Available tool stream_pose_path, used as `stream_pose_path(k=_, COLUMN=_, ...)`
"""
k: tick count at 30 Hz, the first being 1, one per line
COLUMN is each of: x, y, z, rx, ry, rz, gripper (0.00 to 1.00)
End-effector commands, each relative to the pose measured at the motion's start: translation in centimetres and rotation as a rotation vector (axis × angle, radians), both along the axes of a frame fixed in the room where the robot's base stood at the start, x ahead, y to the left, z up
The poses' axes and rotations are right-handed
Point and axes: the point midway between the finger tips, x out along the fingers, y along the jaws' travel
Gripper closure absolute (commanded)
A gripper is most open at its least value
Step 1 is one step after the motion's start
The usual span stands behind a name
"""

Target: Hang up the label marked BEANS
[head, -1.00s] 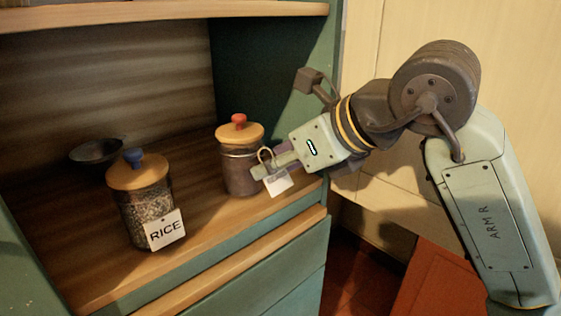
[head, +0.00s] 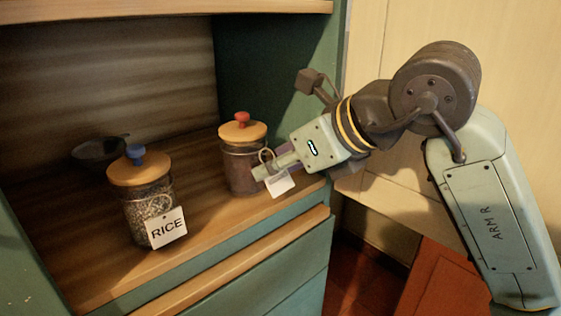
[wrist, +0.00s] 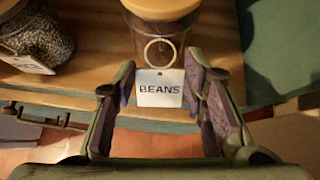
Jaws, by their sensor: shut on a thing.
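The white BEANS label (wrist: 159,88) sits between my fingers in the wrist view, upright, its text facing the camera. Its pale ring (wrist: 160,52) stands above it, in front of the red-knobbed jar (head: 242,172). In the head view the label (head: 281,184) shows below my fingers, its text unreadable. My gripper (head: 263,171) is shut on the label, at the jar's right front; the wrist view shows a finger on each side (wrist: 161,76). Whether the ring touches the jar or hangs on anything there, I cannot tell.
A blue-knobbed jar (head: 140,186) stands to the left with a RICE label (head: 167,228) on its front. A dark bowl (head: 97,150) sits behind it. The wooden shelf (head: 213,212) is bare between the jars. A green side wall (head: 275,70) rises behind the red-knobbed jar.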

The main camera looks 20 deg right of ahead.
Motion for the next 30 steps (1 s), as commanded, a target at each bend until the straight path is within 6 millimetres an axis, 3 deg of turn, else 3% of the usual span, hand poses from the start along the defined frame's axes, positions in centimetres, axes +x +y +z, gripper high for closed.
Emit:
stream_pose_path(k=4, x=0.0, y=0.0, z=0.0, rx=0.000, ry=0.000, rz=0.000, gripper=0.73)
stream_pose_path(k=5, x=0.0, y=0.0, z=0.0, rx=0.000, ry=0.000, rz=0.000, gripper=0.59)
stream_pose_path(k=15, x=0.0, y=0.0, z=0.0, rx=0.000, ry=0.000, rz=0.000, gripper=0.38)
stream_pose_path(k=25, x=-0.2, y=-0.1, z=0.2, rx=-0.001, ry=0.000, rz=-0.001, gripper=0.38)
stream_pose_path(k=30, x=-1.8, y=-0.9, z=1.6, rx=0.000, ry=-0.001, rz=-0.004, gripper=0.38)
